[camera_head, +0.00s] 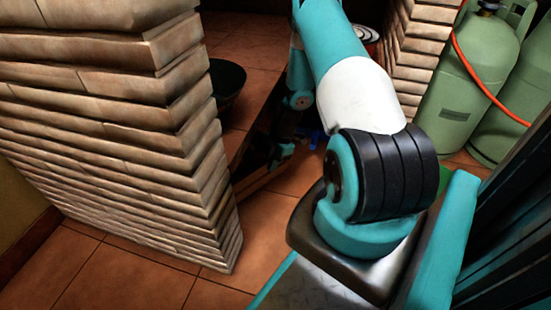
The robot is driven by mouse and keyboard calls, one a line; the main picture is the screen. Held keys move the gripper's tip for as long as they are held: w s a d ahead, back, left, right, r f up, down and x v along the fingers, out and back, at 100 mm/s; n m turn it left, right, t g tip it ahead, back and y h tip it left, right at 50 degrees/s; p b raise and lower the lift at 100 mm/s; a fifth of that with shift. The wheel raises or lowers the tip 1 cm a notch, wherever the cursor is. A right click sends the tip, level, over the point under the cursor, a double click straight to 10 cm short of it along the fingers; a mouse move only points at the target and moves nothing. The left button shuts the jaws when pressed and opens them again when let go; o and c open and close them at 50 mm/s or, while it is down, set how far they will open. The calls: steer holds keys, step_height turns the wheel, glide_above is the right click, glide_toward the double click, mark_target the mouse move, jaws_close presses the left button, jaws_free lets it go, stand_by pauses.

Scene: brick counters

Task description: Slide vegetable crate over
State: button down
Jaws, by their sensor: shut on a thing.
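The vegetable crate (256,182) shows as a dark box with a brown wooden edge on the tiled floor, just behind the corner of the brick counter. The counter hides its left part, and its contents are too dark to make out. My arm reaches away from me and down to it. My gripper (278,160) is small and dark in this view, at the crate's near right edge. It is shut on the crate's edge; the fingers themselves are hard to see.
A brick counter (110,130) fills the left side. A dark round bowl (228,80) shows behind its edge. Another brick pillar (412,45) and green gas cylinders (468,85) with an orange hose stand at the right. Small blue things (314,138) lie beyond my gripper. Tiled floor in front is clear.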

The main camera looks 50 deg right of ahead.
steer(key=shift+w+a, duration=0.2)
steer(key=shift+a, duration=0.85)
steer(key=c, duration=1.2)
jaws_free()
steer(key=p+v, duration=0.5)
steer(key=v, duration=0.2)
steer(key=shift+r+p, duration=0.35)
steer(key=shift+d+f, duration=0.1)
